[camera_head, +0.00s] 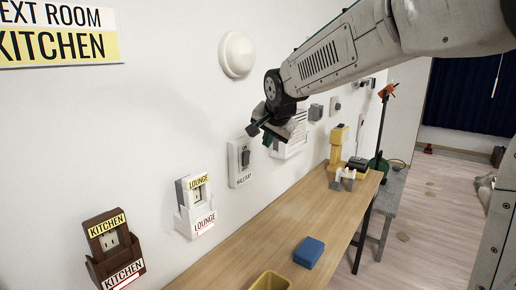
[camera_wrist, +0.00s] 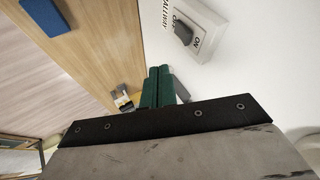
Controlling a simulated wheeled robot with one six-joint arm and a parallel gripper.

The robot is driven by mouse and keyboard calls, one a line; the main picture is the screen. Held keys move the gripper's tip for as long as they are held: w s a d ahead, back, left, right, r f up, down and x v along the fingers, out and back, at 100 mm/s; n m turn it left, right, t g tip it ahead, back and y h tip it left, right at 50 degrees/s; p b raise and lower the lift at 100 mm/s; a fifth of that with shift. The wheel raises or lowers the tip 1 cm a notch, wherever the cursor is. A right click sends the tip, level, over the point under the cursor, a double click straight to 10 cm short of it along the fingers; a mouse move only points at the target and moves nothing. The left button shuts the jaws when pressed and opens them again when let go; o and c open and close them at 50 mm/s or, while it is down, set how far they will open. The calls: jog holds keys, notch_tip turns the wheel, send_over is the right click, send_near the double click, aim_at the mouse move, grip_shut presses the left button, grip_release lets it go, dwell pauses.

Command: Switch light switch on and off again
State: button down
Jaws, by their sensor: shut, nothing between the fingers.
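The light switch (camera_head: 240,161) is a pale plate with a dark toggle, fixed to the white wall above a HALLWAY label (camera_head: 243,177). The switch also shows at the top of the wrist view (camera_wrist: 200,28), with OFF and ON marks. Its dark toggle lies close to the OFF mark and partly covers it; ON reads clearly. My gripper (camera_head: 267,139) is at the wall to the right of the switch in the head view. Its green fingers (camera_wrist: 159,72) are together and empty, with a gap between them and the switch plate.
A wooden table (camera_head: 270,232) runs along the wall below, holding a blue block (camera_head: 309,252) and a yellow container (camera_head: 270,281). LOUNGE (camera_head: 192,205) and KITCHEN (camera_head: 112,248) units hang to the left. A round white fixture (camera_head: 237,54) is above. Open floor lies right.

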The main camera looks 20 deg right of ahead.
aim_at(249, 158)
jog(key=w+a+f, duration=0.2)
jog(key=w+f, duration=0.5)
jog(key=w, duration=0.2)
jog(key=shift+w, duration=0.15)
jog(key=shift+w+a+r, duration=0.1)
jog(key=shift+w+a, duration=0.15)
jog(key=shift+w, duration=0.05)
jog(key=shift+r, duration=0.1)
dwell(0.3)
jog(key=shift+r, duration=0.75)
